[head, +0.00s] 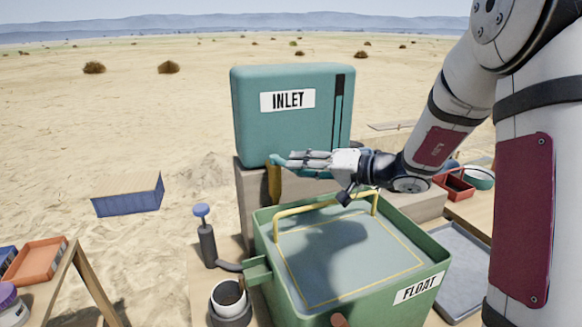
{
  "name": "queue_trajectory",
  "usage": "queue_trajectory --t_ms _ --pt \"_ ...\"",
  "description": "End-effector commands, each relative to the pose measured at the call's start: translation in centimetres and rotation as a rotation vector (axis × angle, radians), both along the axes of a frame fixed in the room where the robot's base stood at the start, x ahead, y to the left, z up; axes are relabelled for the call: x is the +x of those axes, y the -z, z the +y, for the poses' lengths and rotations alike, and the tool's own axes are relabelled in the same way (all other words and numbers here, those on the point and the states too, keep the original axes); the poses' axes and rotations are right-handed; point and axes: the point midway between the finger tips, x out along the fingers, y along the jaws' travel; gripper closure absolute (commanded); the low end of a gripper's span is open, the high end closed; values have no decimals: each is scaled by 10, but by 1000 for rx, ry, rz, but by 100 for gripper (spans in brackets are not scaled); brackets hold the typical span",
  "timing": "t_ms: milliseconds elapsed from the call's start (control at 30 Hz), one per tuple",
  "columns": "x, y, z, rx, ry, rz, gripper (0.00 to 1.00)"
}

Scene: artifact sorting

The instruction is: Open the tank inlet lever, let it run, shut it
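A teal tank (258,128) with an INLET label (287,100) and a dark vertical slot stands on a block behind the green tub. A teal piece (276,160), which looks like the inlet lever, shows at the tank's lower front, partly behind my fingers. A yellow-brown piece (274,186) hangs below it. My gripper (296,160) lies level at this spot, fingers pointing left. Whether it touches or grips the lever is unclear. The green tub (325,303), labelled FLOAT, stands in front and below, with a grey-blue surface inside and a yellow handle (325,204) across its far side.
A black post with a blue knob (201,211) and a cup of dark contents (229,294) stand left of the tub. A grey tray (459,262) and a red bin (456,187) are on the right.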

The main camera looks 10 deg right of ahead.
Motion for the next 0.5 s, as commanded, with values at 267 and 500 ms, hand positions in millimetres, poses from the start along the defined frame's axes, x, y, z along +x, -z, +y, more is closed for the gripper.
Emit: queue_trajectory --t_ms 267,500 --pt "20 7 23 0 -1 0 65" --pt "23 8 25 0 -1 0 65"
